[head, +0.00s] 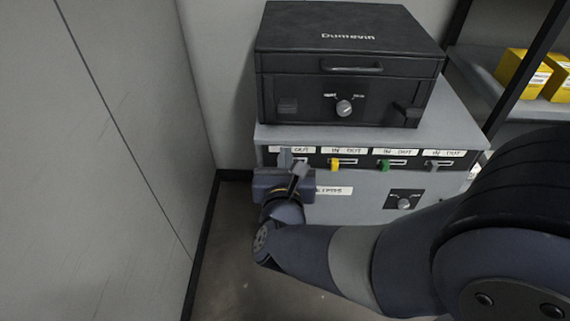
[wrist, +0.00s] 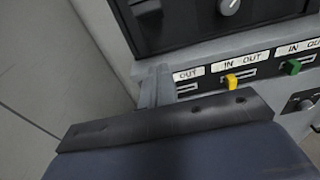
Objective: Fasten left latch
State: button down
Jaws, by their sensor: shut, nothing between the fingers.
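The black case (head: 350,45) sits on the grey cabinet with its lid down. Its left latch (head: 287,105) is a small dark tab low on the left of the case front. It looks close to the front face, but its exact position is hard to tell. It also shows at the top edge of the wrist view (wrist: 146,9), partly cut off. My gripper (head: 286,156) is shut and empty, below the left latch and apart from it. In the wrist view my fingers (wrist: 157,82) cover the leftmost slot area of the cabinet.
A right latch (head: 409,113) juts from the case front, with a round knob (head: 344,107) between the latches. The cabinet (head: 470,133) has a row of labelled slots with yellow (head: 334,164) and green (head: 383,165) sliders. A wall (head: 120,130) stands close at left.

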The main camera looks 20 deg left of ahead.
aim_at(288, 106)
jog(key=w+a+r+p, duration=0.1)
jog(key=w+r+p, duration=0.1)
jog(key=w, duration=0.4)
jog(key=shift+a+r, duration=0.25)
jog(key=shift+r, duration=0.4)
jog(key=shift+r, duration=0.15)
jog(key=shift+r+g+p, duration=0.2)
jog(key=shift+g+p, duration=0.1)
jog(key=shift+p, duration=0.3)
